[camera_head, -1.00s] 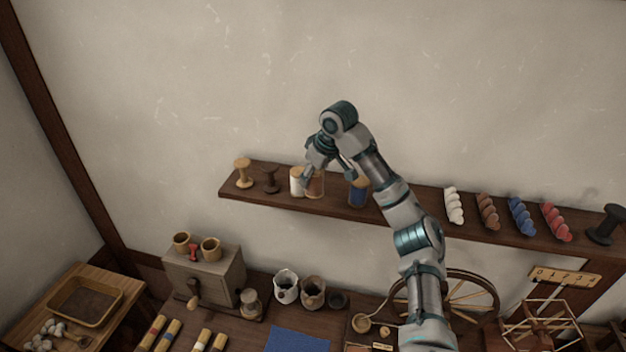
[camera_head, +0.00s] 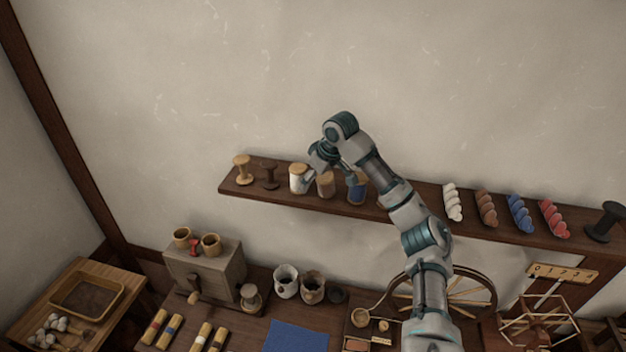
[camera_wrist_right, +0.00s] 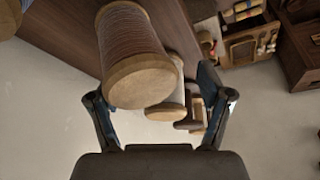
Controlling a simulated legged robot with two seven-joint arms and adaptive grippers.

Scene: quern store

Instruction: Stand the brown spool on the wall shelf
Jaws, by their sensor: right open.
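The brown spool (camera_head: 325,187) stands upright on the dark wall shelf (camera_head: 410,217), between a white spool (camera_head: 299,181) and a blue spool (camera_head: 357,191). My right gripper (camera_head: 313,170) is just above and beside the brown spool, and its arm partly covers the blue one. In the right wrist view the brown-threaded spool (camera_wrist_right: 130,45) is large, with its pale wooden end toward the camera. The open fingers (camera_wrist_right: 155,90) show on either side below it, and I see no grip on it. My left gripper is not in view.
A bare wooden spool (camera_head: 243,172) and a dark spool (camera_head: 269,178) stand at the shelf's left end. A grey quern box (camera_head: 204,267) and jars (camera_head: 287,282) are on the bench below.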

